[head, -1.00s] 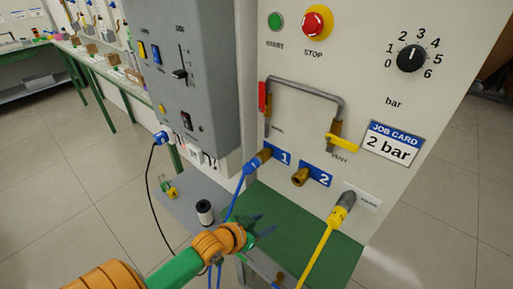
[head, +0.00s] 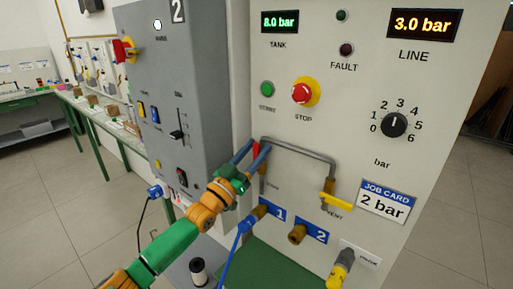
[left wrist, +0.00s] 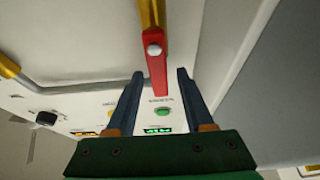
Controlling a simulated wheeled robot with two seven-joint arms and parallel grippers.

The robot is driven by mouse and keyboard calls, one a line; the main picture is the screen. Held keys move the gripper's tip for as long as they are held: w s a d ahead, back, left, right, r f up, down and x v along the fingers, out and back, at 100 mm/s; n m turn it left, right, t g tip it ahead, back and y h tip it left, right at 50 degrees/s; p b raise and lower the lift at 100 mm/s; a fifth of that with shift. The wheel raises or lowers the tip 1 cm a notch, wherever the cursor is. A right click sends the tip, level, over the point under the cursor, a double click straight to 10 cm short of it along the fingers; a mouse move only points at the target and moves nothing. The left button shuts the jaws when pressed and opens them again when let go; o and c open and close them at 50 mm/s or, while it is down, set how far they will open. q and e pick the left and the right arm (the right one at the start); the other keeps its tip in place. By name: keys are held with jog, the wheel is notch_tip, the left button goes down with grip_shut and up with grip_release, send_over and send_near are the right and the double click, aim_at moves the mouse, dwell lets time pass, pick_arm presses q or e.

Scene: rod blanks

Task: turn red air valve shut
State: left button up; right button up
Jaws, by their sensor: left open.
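The red air valve handle (head: 256,151) is at the left end of the grey pipe on the panel, partly hidden by my fingers. It points along the vertical pipe leg. My left gripper (head: 259,146) is open at the handle, one finger on each side in the head view. In the left wrist view the red handle (left wrist: 157,75) comes down between the two finger tips of the open gripper (left wrist: 160,74), with a visible gap on both sides. Whether the fingers reach past it in depth is hard to tell. My right gripper is not in view.
A yellow vent handle (head: 336,200) sits at the pipe's right end. A grey control box (head: 175,90) stands close on the left. The line display (head: 422,24) reads 3.0 bar.

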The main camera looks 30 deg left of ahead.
pick_arm(q)
jog(key=shift+w+r, duration=0.1)
jog(key=shift+w, duration=0.05)
jog(key=shift+c, duration=0.2)
grip_shut()
dwell(1.2)
